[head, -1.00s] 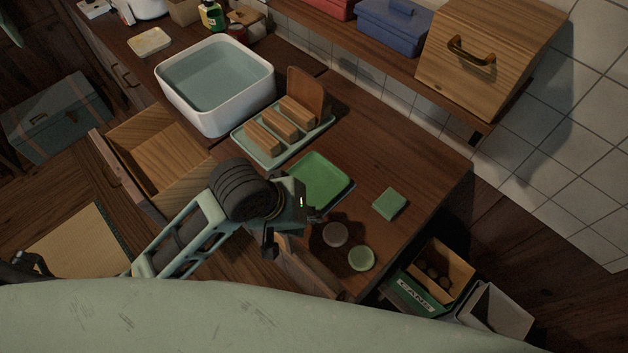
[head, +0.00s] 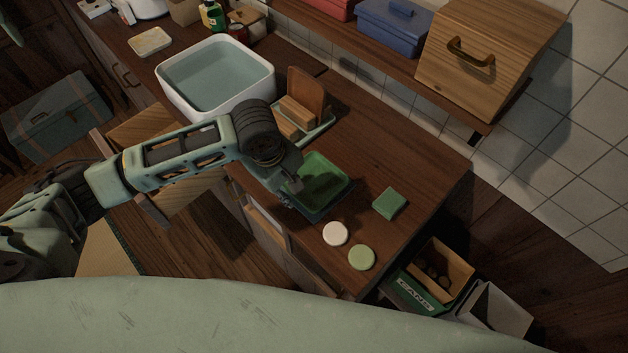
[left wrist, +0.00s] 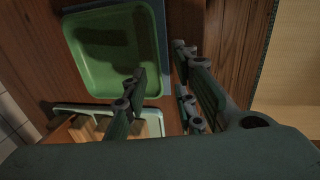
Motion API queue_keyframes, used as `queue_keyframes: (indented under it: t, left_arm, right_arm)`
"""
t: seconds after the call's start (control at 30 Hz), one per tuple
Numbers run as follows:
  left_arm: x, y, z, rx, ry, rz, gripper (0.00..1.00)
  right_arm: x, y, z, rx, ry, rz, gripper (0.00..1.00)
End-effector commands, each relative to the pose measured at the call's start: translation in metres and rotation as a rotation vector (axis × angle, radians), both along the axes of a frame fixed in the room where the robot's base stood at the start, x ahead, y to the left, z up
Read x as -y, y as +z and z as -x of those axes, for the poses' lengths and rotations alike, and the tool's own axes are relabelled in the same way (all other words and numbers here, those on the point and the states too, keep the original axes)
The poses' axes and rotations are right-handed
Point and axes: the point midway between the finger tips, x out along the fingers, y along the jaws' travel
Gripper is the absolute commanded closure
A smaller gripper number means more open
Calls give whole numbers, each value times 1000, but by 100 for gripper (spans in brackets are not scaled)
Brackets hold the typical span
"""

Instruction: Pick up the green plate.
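The green plate (head: 326,176) is square with a raised rim and lies on the wooden counter, over a dark blue-grey piece whose edge shows along its side. My left gripper (head: 288,200) is at the plate's near left edge, and its arm hides part of that side. In the left wrist view the plate (left wrist: 108,50) fills the upper left. There the left gripper (left wrist: 159,62) has its fingers apart with nothing held; one finger overlaps the plate and the other is outside its edge. Contact cannot be told. My right gripper is not in view.
A tray with wooden blocks (head: 322,130) stands just behind the plate, beside a white basin (head: 190,101). A green sponge (head: 390,204), a white disc (head: 335,233) and a green disc (head: 361,257) lie to the right. An open drawer (head: 155,213) is below my arm.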

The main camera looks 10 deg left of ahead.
Motion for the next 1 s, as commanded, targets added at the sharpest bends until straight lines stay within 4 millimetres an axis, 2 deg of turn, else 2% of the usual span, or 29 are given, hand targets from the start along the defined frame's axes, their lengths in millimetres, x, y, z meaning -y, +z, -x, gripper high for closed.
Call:
queue_keyframes:
  t: [0.23,0.53,0.83,1.0]
  left_arm:
    - [1,-33,-8,-1,-2,-1,74]
    - [2,-40,-9,1,-3,0,74]
    - [2,-40,-9,1,-3,-1,100]
    - [2,-40,-9,1,-3,-1,100]
  right_arm:
    - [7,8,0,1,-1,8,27]
    - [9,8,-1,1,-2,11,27]
    - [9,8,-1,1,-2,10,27]
    - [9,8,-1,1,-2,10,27]
